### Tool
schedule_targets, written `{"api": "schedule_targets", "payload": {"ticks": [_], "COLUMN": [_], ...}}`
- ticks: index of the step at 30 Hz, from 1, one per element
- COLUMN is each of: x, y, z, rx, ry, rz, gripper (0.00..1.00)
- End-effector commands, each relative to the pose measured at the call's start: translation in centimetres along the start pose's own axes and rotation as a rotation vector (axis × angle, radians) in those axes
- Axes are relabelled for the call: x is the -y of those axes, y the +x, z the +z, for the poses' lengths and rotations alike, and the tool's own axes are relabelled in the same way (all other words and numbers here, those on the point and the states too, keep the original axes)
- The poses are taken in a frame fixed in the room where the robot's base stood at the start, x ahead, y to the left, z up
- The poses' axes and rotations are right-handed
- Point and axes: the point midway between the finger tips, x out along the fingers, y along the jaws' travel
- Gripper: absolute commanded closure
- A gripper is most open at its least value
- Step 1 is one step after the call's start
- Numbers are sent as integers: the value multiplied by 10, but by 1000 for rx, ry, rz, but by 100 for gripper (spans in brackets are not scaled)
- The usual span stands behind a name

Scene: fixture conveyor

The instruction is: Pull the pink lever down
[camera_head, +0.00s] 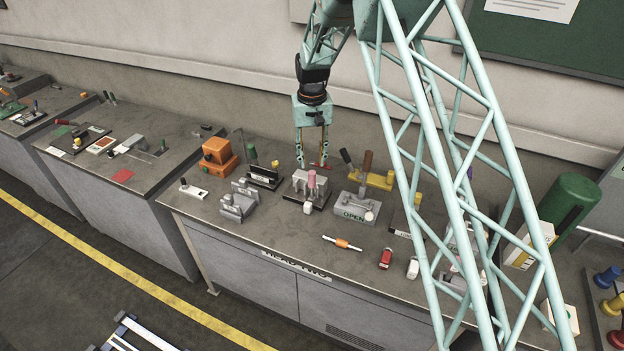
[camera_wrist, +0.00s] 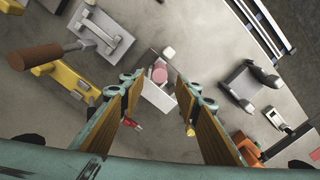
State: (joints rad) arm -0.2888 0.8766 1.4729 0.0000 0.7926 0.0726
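The pink lever (camera_head: 311,180) stands upright on a small grey block fixture (camera_head: 300,185) on a dark base, near the middle of the workbench. My gripper (camera_head: 312,167) is open and empty, pointing down above and slightly behind the lever. In the wrist view the lever's pink round top (camera_wrist: 158,74) shows just beyond and between the spread fingers (camera_wrist: 160,92), apart from both. The lever's shaft is hidden there, as I look almost straight down on it.
Left of the fixture are a grey clamp (camera_head: 238,203) and an orange block (camera_head: 218,152). Right are a grey OPEN box with a brown-handled lever (camera_head: 367,163) and a yellow fixture (camera_head: 379,179). An orange-banded rod (camera_head: 342,243) lies in front. Bare bench surrounds the rod.

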Motion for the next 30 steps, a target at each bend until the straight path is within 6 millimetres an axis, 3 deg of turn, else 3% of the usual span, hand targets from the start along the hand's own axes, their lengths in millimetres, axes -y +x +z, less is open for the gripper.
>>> {"api": "schedule_targets", "payload": {"ticks": [18, 30], "x": [0, 0], "y": [72, 97], "z": [0, 0], "rx": [1, 0], "ry": [0, 0], "rz": [0, 0], "gripper": [70, 70]}}
